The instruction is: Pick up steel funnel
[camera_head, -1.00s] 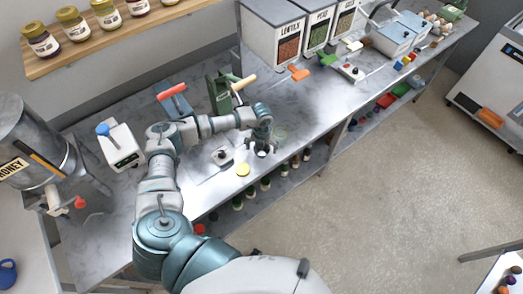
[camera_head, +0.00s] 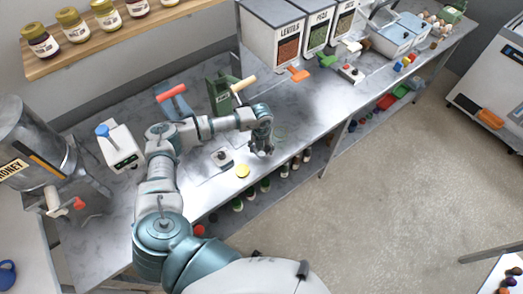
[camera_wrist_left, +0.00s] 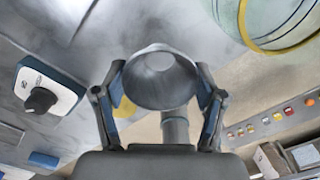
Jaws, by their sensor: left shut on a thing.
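The steel funnel (camera_wrist_left: 160,80) is a grey metal cone in the left wrist view. In the head view my left gripper (camera_head: 262,148) is over the front edge area of the steel bench. The funnel is hard to make out there, mostly hidden by the gripper. My right gripper is in neither view.
A clear glass jar (camera_wrist_left: 262,22) is close to the funnel. A small white device with a black knob (camera_head: 222,158) and a yellow lid (camera_head: 243,170) lie to the left. A green press (camera_head: 222,95) stands behind my arm. Bins (camera_head: 275,38) stand at the back.

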